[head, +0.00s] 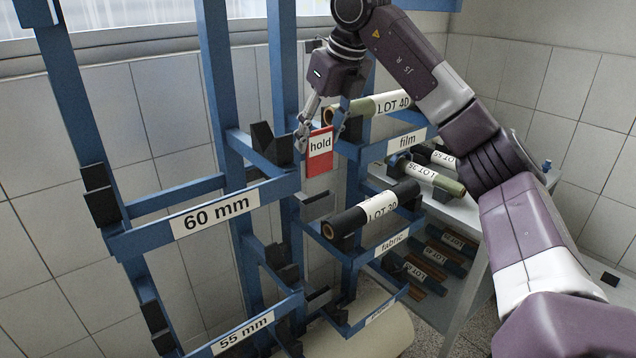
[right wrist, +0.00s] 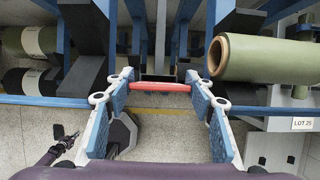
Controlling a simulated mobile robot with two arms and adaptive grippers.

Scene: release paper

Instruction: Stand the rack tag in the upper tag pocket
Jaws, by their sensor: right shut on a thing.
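The rack tag (head: 319,165) is a red plate with a white "hold" label. It hangs upright from my right gripper (head: 320,131), in front of the blue rack. In the right wrist view the tag (right wrist: 160,87) shows edge-on as a red strip between the fingertips of my right gripper (right wrist: 160,90). A small dark bracket (head: 316,198), apparently the upper tag pocket, lies below the tag, with a visible gap. A similar dark bracket (head: 318,298) sits lower. My left gripper (right wrist: 66,138) appears small at the lower left of the right wrist view; its jaws are unclear.
A green LOT 40 roll (head: 366,107) lies close right of my right gripper. A black LOT 30 roll (head: 372,210) lies lower right. The blue 60 mm bar (head: 150,235) and dark cradles stand left. A side table (head: 478,235) stands behind.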

